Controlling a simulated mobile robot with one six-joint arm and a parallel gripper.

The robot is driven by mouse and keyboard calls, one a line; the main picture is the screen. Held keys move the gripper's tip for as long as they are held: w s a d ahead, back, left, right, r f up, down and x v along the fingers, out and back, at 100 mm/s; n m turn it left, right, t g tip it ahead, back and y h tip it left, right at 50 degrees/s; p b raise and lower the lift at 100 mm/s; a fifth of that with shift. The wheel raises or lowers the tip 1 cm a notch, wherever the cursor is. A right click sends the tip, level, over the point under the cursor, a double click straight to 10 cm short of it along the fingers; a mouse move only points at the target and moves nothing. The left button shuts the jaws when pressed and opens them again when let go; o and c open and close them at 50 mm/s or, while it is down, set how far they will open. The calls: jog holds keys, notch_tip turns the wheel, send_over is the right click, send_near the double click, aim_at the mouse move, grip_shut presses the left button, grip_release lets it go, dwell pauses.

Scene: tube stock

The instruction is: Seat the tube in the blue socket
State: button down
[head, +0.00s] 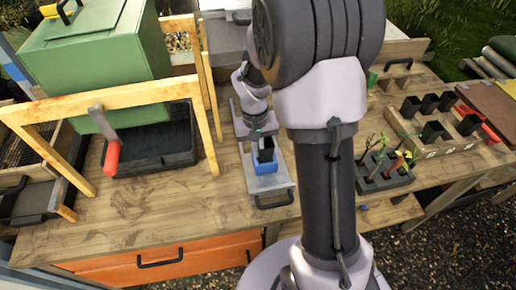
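The blue socket (262,184) stands on a grey metal plate with a dark handle, near the front edge of the wooden bench. A dark square-mouthed tube (266,155) stands upright at the socket, its lower part within or behind the blue walls. I cannot tell how deep it sits. My gripper (260,135) is right at the tube's upper rear side. Its fingers are too small and partly hidden, so I cannot tell whether they grip the tube.
A wooden frame (110,97) and a black tray (155,150) with a red-handled tool (112,157) stand to the left, by a green box (95,50). A seedling tray (385,184) and a wooden rack (420,147) with black pots are at right. Bare bench lies left of the plate.

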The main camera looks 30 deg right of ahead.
jog(key=c, duration=1.6)
grip_release()
notch_tip(320, 180, up, 9)
jog(key=p, duration=0.7)
jog(key=shift+r, duration=0.1)
